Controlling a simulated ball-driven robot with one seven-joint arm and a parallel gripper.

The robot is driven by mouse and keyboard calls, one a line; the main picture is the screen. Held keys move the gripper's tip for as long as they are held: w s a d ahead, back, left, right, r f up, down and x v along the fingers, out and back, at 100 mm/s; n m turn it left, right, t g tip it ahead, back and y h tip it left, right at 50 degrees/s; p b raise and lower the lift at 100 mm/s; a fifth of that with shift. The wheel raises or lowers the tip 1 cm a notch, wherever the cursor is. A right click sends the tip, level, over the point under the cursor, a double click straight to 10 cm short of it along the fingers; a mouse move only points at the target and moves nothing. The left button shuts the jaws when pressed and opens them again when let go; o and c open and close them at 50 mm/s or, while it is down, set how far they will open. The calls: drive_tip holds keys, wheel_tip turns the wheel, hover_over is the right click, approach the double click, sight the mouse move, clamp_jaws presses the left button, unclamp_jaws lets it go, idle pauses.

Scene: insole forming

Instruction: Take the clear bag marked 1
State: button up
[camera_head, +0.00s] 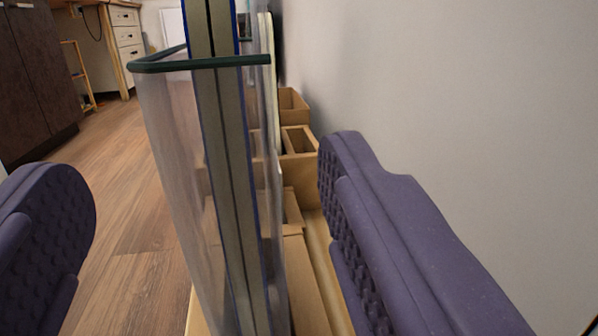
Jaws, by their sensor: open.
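A clear bag (172,140) with a dark green rim stands upright in the middle of the view, seen nearly edge-on. Long grey strips with blue edges (228,170) show in it and rise above its rim. No number can be read on it from this angle. My gripper (215,190) is open, with one purple padded finger at the left and one at the right. The bag is between the fingers, apart from the left one and nearer to the right one. Whether the right finger touches it cannot be told.
A pale wall (440,90) runs close along the right. Several brown cardboard boxes (298,165) stand behind the bag on a wooden shelf. Wooden floor (125,190) lies open at the left, with a dark cabinet (38,75) and a white drawer unit (125,35) further back.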

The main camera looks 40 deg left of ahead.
drive_tip(key=shift+w+a, duration=0.15)
drive_tip(key=shift+w, duration=0.2)
drive_tip(key=b+x, duration=0.2)
drive_tip(key=x, duration=0.5)
drive_tip(key=shift+w+a+r, duration=0.1)
drive_tip(key=shift+w+a, duration=0.05)
drive_tip(key=c, duration=1.3)
